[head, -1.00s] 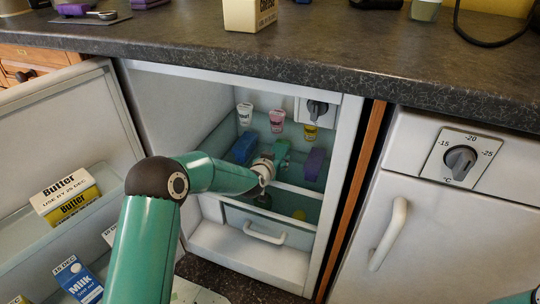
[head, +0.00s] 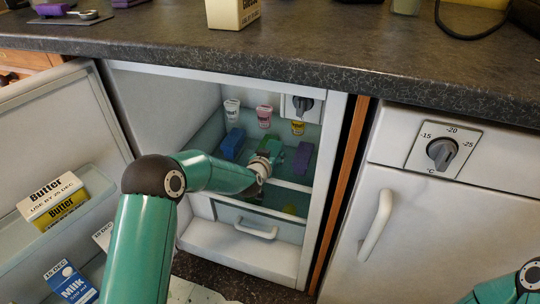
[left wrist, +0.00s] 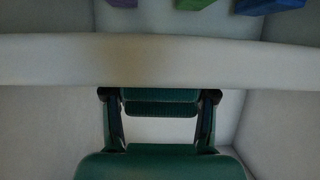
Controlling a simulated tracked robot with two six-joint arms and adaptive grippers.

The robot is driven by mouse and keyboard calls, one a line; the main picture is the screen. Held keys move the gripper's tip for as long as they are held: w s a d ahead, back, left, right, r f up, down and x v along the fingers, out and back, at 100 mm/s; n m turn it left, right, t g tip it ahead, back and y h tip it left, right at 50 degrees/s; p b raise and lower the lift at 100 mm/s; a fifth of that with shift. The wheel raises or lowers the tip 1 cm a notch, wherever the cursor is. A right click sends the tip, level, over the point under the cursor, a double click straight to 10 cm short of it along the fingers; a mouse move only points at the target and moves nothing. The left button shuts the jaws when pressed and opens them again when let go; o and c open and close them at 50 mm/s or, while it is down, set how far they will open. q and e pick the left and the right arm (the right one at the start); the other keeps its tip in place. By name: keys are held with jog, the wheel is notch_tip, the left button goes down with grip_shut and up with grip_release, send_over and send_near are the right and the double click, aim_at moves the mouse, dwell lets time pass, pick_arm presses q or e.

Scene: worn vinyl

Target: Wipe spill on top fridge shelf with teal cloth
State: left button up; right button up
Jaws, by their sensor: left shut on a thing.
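My left gripper (left wrist: 160,100) is shut on a dark teal piece that I take to be the teal cloth (left wrist: 160,108). In the head view my left arm reaches into the open fridge (head: 205,232), and its fingertips and the cloth are mostly hidden. In the left wrist view a pale shelf edge (left wrist: 160,60) crosses just beyond the fingertips; I cannot tell whether they touch. On the shelf are a blue box (head: 231,143), a green box (left wrist: 195,4) and a purple box (head: 303,158). I cannot make out a spill. My right gripper is out of view.
Several small pots, including a pink one (head: 264,117), stand behind the boxes. A dial (head: 302,103) is at the fridge's upper right. The open door at left holds butter (head: 52,198) and milk (head: 70,283). A drawer (head: 256,229) lies below; a worktop (head: 330,62) hangs above.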

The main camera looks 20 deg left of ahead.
pick_arm(q)
jog(key=shift+s+d+f+p, duration=0.1)
jog(key=shift+d+p, duration=0.55)
jog(key=shift+d, duration=1.55)
jog(key=shift+a, duration=0.1)
jog(key=shift+a+f+b, duration=0.1)
jog(key=shift+a+b, duration=0.75)
jog(key=shift+a, duration=1.5)
jog(key=shift+a+b, duration=1.25)
jog(key=shift+a, duration=0.45)
jog(key=shift+a+b, duration=0.35)
jog(key=shift+a, duration=0.3)
